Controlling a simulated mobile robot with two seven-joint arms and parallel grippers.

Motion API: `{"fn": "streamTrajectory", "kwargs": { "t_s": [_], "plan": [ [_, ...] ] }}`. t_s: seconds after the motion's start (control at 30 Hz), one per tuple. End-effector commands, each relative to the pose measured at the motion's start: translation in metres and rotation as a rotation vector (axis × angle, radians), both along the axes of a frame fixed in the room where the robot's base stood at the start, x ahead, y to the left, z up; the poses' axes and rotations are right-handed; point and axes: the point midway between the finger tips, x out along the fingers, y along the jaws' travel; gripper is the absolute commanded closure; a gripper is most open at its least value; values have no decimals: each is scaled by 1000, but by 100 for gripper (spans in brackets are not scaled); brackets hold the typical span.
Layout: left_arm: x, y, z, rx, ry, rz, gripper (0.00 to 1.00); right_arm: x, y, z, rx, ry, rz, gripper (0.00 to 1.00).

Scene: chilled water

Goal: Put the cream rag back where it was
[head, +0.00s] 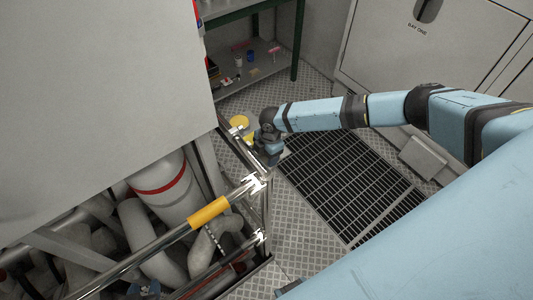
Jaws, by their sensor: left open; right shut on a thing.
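My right arm reaches in from the right. Its gripper (264,151) is at the far corner of the metal rail, beside the cabinet. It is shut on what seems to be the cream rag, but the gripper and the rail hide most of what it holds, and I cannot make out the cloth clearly. My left gripper cannot be made out in this view.
A metal rail (160,243) with a yellow band (208,212) guards a pit of pipes. A green-framed shelf (262,72) with small items is at the back. Dark floor grating (345,185) lies clear.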

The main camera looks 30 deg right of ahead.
Motion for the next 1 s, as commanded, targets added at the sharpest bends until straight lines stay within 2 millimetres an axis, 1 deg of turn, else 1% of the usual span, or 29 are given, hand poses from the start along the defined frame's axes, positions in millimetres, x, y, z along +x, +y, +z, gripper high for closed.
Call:
{"fn": "streamTrajectory", "kwargs": {
  "t_s": [0.03,0.37,0.4,0.47,0.5,0.77,0.87,1.0],
  "plan": [
    [0,0,3,0,0,0,57,0,0,-2,0,1,0,61],
    [1,0,2,-1,-4,1,57,0,0,-6,0,0,1,61],
    [1,0,3,-1,-4,1,57,0,0,-5,0,0,1,29],
    [1,0,3,-1,-5,1,57,0,0,-5,0,0,1,16],
    [1,0,4,-1,-5,1,57,0,0,-5,0,0,1,13],
    [1,0,4,-1,-6,1,57,0,0,-5,0,-1,1,13],
    [1,0,-1,-1,-7,1,57,1,0,-9,-1,-2,1,13],
    [1,0,-4,-1,-5,0,57,1,-3,14,2,-4,2,13]
  ]
}}
